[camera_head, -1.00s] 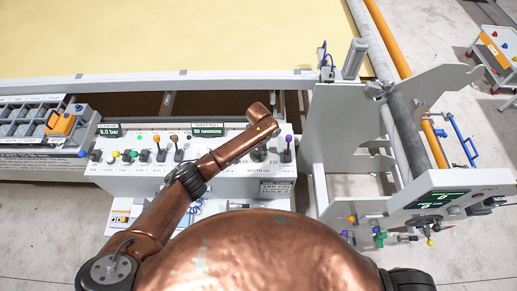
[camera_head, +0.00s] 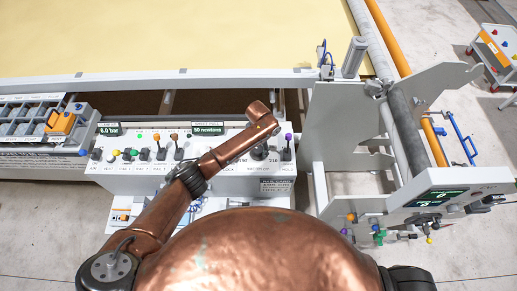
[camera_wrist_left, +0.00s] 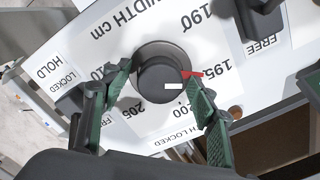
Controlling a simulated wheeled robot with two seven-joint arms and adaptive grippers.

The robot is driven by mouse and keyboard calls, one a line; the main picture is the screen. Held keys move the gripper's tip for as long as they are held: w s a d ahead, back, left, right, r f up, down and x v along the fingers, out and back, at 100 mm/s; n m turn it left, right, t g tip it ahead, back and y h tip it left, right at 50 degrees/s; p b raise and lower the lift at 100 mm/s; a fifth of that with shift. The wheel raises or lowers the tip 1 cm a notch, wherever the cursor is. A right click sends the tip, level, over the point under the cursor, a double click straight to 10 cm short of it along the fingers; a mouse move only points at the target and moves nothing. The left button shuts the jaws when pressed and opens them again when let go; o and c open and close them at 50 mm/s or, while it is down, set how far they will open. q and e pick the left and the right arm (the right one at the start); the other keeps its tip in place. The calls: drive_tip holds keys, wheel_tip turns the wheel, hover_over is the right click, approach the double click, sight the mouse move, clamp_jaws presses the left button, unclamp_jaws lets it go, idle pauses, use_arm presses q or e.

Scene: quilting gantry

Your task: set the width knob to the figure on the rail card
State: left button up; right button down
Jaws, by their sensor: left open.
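The width knob (camera_wrist_left: 160,70) is a round dark knob on a white panel, with a white bar on its top. A red pointer (camera_wrist_left: 192,75) at its edge points at or very near 195 on the printed scale. The scale runs from 190 through 195, 200 and 205, partly covered by my fingers. My left gripper (camera_wrist_left: 160,107) is open, with a green-padded finger on each side of the knob; I cannot tell whether they touch it. In the head view, a small grey card (camera_head: 275,187) hangs below the panel, its text too small to read. My right gripper is out of view.
The white control panel (camera_head: 215,168) carries several coloured levers left of my wrist and purple-topped lever (camera_head: 288,138) just right. Grey upright plates (camera_head: 335,130) and rollers stand to the right. A console with green displays (camera_head: 445,196) stands at the lower right.

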sight(258, 149)
use_arm(q)
drive_tip(key=shift+r, duration=0.2)
wheel_tip(258, 149, up, 12)
drive_tip(key=shift+f, duration=0.15)
drive_tip(key=shift+f, duration=0.1)
idle(0.5)
